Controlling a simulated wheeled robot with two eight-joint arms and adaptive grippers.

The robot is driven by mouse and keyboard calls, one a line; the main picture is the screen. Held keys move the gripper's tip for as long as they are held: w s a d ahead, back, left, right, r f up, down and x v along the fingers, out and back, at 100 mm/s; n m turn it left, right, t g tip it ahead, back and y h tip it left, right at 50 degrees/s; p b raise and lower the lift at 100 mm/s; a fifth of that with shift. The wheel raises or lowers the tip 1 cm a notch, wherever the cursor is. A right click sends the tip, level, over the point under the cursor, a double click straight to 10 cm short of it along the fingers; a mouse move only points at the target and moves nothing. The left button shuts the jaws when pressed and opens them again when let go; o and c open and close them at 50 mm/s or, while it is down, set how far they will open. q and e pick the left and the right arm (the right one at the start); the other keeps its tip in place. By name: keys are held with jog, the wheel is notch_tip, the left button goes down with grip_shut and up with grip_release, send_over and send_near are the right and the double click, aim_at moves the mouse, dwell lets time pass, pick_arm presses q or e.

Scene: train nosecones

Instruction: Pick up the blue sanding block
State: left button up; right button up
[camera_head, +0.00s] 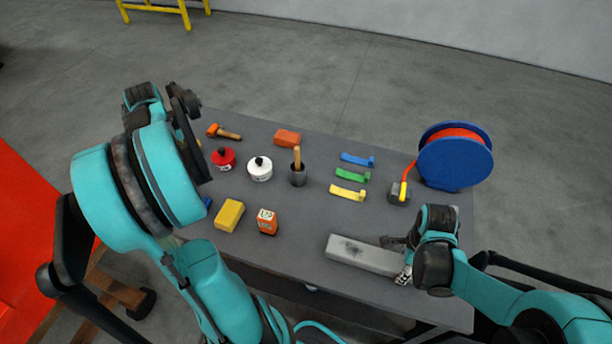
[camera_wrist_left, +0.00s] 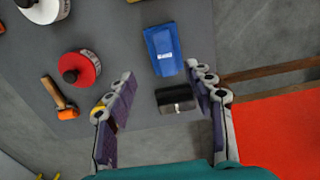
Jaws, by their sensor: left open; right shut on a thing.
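The blue sanding block (camera_wrist_left: 163,48), with a small white label, lies on the grey table in the left wrist view, just beyond the fingertips of my left gripper (camera_wrist_left: 160,76). That gripper is open and empty, with its fingers on either side of the space before the block. In the head view only a sliver of blue (camera_head: 207,202) shows beside my left arm, which hides the rest. My right gripper (camera_head: 397,258) is shut on the right end of a long grey block (camera_head: 360,254) at the table's front.
A black block (camera_wrist_left: 177,98) lies between my left fingers' line, close to the blue one. A yellow block (camera_head: 229,215), an orange box (camera_head: 267,222), a red round container (camera_head: 223,157) and a white one (camera_head: 259,168) stand nearby. A blue reel (camera_head: 455,160) stands at right.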

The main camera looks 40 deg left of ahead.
pick_arm(q)
jog(key=f, duration=0.8)
jog(key=s+f, duration=0.1)
jog(key=f, duration=0.3)
jog(key=shift+a, duration=0.4)
jog(key=shift+d, duration=0.1)
grip_shut()
